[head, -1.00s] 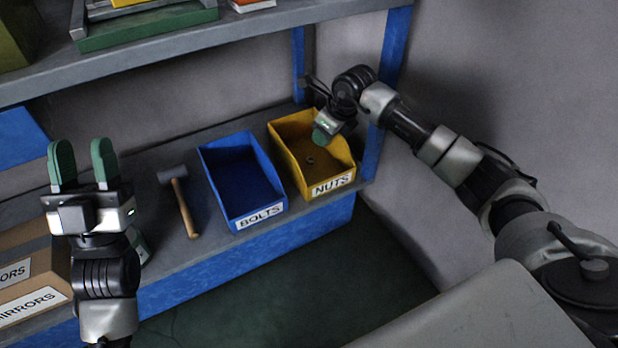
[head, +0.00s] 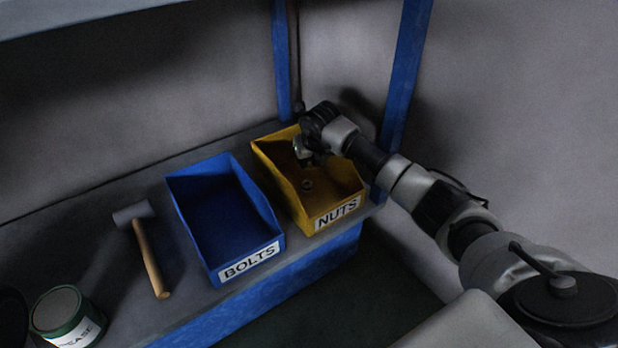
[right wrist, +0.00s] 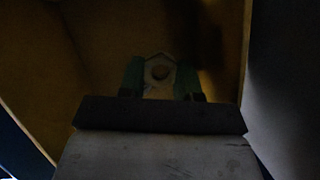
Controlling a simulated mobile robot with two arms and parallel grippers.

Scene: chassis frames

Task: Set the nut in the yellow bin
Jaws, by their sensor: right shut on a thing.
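The yellow bin (head: 340,187), labelled NUTS, stands on the shelf. My right gripper (head: 303,152) reaches down inside it, near its back wall. In the right wrist view, my right gripper's green fingers (right wrist: 160,78) are shut on a pale hex nut (right wrist: 159,68) with a round hole. The bin's dim yellow inside (right wrist: 50,65) surrounds it there. Whether the held nut touches the bin floor cannot be told. My left gripper is not in view.
A blue bin (head: 225,215) labelled BOLTS stands directly left of the yellow bin. A hammer (head: 146,250) and a grease can (head: 68,315) are further left on the grey shelf. A blue post (head: 402,90) rises behind the yellow bin, to the right.

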